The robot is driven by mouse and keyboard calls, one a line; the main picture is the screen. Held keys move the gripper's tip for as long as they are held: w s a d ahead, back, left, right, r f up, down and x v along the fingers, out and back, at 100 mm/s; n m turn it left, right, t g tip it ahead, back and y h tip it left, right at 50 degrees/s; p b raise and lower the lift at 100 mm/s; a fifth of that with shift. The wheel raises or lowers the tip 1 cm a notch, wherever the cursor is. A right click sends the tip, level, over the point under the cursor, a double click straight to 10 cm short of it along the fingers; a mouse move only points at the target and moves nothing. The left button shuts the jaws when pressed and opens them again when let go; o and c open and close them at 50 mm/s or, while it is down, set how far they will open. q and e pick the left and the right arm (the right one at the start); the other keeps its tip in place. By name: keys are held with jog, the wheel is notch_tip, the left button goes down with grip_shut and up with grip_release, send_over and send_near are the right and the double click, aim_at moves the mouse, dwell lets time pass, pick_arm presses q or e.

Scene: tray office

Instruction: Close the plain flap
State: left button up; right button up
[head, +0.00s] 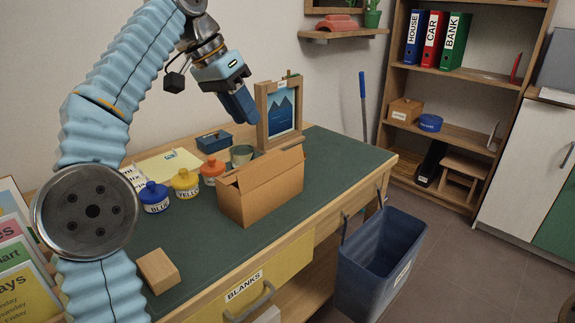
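A brown cardboard box (262,196) stands on the green desk mat, right of the paint jars. Its top panels (268,165) slope up and stand partly raised; which one is the plain flap I cannot tell, as no marking on them can be read. The inside of the box is hidden. My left gripper (244,112) hangs above and behind the box, apart from it, with its blue fingers pointing down to the right. The fingers overlap in this view, so any gap between them is hidden. Nothing shows in its grip. My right gripper is not in view.
A picture frame (261,118) stands close behind the box. Blue (154,198), yellow (185,184) and orange (212,172) jars and a grey-green cup (241,154) stand nearby. A wooden block (158,271) lies at front left. The mat's right side (345,160) is clear.

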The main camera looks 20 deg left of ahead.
aim_at(272, 160)
pick_arm(q)
jog(key=b+x, duration=0.5)
jog(key=x, duration=0.7)
jog(key=shift+s, duration=0.1)
jog(key=shift+d+f, duration=0.1)
jog(key=shift+f, duration=0.35)
grip_shut()
